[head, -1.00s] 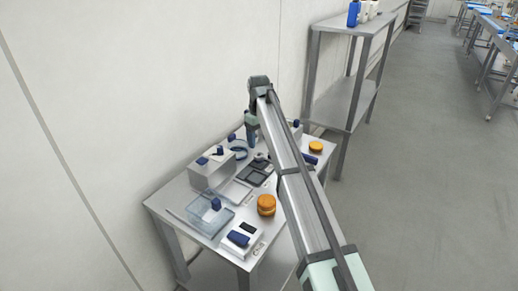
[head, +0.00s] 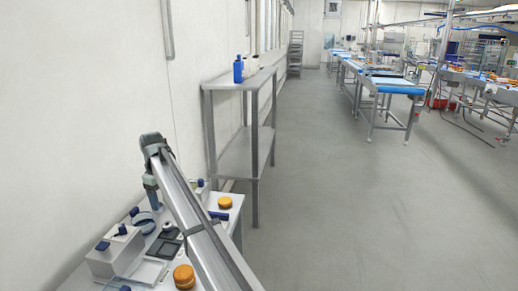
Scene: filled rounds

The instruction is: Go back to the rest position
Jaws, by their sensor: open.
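My arm reaches from the bottom of the head view up to a bend at the upper left. From there my gripper (head: 155,205) hangs down over the back of the steel table (head: 228,215). It is open, and I see nothing held in it. Its fingertips are small and partly lost among the things behind them, so I cannot tell how far above the table they are.
On the table are orange round stacks (head: 184,277), another orange round (head: 225,202), a grey box (head: 112,258), a dark tray (head: 163,250) and a clear container (head: 120,286). A steel shelf (head: 232,158) stands behind. The floor (head: 340,200) to the right is clear.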

